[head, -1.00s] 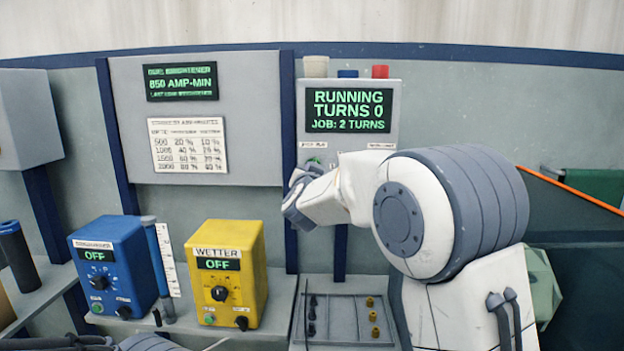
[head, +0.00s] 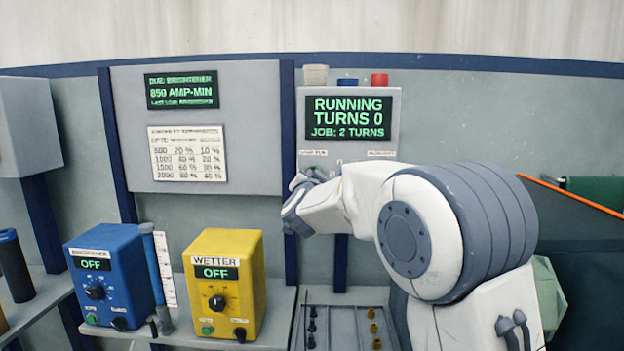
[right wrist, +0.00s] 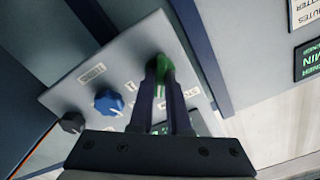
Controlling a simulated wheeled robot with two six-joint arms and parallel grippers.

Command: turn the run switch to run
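The grey control box (head: 393,130) on the back wall has a screen (head: 349,118) reading "RUNNING, TURNS 0, JOB: 2 TURNS". In the right wrist view, the green run switch (right wrist: 161,68) sits on the box face beside a label that partly reads "STO". My right gripper (right wrist: 162,78) has its two dark fingertips close on either side of the green switch and looks shut on it. In the head view my right arm covers the lower box, and the gripper's fingertips are mostly hidden. My left gripper is not in view.
A blue knob (right wrist: 109,102) and a black knob (right wrist: 72,122) sit beside the switch. A blue brightener unit (head: 108,270) and a yellow wetter unit (head: 228,285), both reading OFF, stand on the shelf left of my right arm. A grey tray (head: 343,325) with small pegs lies below.

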